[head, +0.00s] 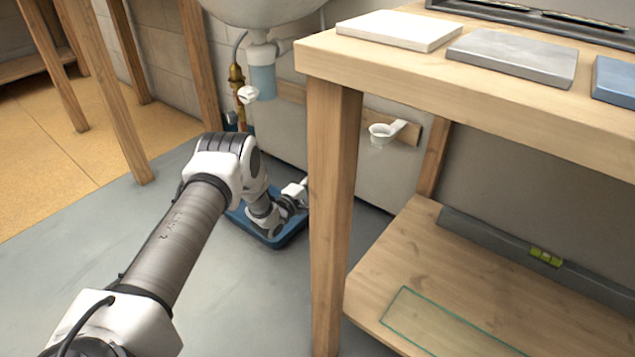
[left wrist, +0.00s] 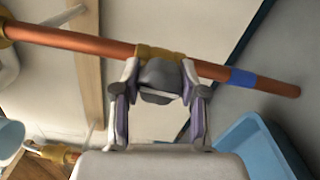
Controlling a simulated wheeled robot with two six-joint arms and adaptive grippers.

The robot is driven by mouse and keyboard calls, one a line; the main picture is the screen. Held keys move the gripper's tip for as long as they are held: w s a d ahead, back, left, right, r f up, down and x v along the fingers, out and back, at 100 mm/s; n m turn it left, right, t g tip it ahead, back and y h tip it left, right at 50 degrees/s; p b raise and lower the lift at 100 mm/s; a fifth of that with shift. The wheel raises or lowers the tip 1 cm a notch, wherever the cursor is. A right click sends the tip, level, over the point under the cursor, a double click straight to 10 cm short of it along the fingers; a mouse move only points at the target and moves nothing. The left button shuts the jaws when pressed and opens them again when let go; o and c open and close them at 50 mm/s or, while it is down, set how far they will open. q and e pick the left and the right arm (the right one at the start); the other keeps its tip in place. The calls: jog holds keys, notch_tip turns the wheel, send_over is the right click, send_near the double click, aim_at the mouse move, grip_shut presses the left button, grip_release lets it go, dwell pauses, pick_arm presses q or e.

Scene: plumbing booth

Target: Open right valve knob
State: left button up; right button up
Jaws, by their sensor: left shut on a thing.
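In the left wrist view my left gripper (left wrist: 160,98) is shut on a dark grey valve knob (left wrist: 160,74). The knob sits between its two fingers, in front of a brass valve body (left wrist: 150,52) on a copper pipe (left wrist: 85,42). The pipe carries a blue band (left wrist: 243,78) to the right of the valve. In the head view my left arm reaches low under the sink, and its wrist is beside the wooden table leg (head: 332,200). The fingertips and held knob cannot be made out there. My right gripper is in neither view.
A brass fitting (head: 237,76) and a pale drain trap (head: 262,80) hang under the sink (head: 265,10). A blue tray (head: 283,240) lies on the floor below my wrist. The workbench (head: 480,100) and its lower shelf (head: 400,260) stand to the right.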

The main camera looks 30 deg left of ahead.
pick_arm(q)
jog(key=shift+r, duration=0.1)
jog(key=o, duration=1.2)
jog(key=shift+c, duration=0.2)
jog(key=s+a, duration=0.1)
jog(key=s, duration=1.1)
